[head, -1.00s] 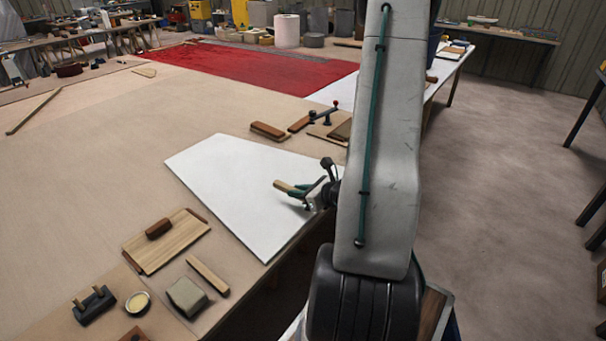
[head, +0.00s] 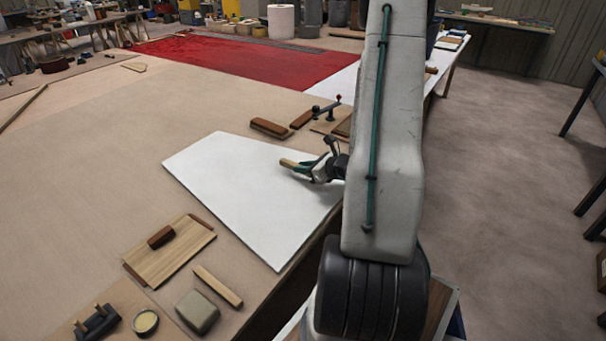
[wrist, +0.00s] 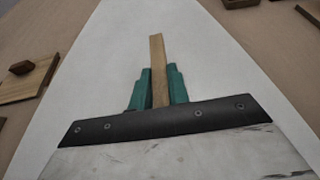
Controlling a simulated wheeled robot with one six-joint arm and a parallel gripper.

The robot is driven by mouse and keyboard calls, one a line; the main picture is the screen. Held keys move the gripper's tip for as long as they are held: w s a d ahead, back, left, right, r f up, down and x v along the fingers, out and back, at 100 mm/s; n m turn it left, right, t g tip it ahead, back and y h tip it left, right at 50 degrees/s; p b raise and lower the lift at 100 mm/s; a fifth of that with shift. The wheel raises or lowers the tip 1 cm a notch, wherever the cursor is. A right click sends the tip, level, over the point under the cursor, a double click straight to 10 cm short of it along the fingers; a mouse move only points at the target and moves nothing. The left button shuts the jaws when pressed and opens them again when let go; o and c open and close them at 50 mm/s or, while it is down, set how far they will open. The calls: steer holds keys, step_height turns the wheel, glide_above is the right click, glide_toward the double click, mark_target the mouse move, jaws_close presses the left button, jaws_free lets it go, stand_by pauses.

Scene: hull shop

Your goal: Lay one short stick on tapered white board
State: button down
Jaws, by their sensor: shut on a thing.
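The tapered white board (head: 235,190) lies flat on the big table, wide end toward the right and front. My gripper (head: 308,170) is over its right part, shut on a short wooden stick (head: 288,163). In the wrist view the stick (wrist: 157,62) points forward between the green fingers (wrist: 158,92), over the white board (wrist: 110,60). I cannot tell whether the stick touches the board. Another short stick (head: 218,286) lies on the table near the front edge, beside a wooden board with a brown handle (head: 170,252).
A grey block (head: 197,312), a round tin (head: 146,322) and a dark two-peg block (head: 98,322) stand at the front left. Brown blocks (head: 270,128) and a dark clamp-like tool (head: 326,110) lie behind the white board.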

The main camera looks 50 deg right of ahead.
mark_target(304, 182)
steer(key=shift+f, duration=1.65)
steer(key=shift+f, duration=0.1)
steer(key=c, duration=1.3)
jaws_free()
steer(key=shift+c, duration=0.2)
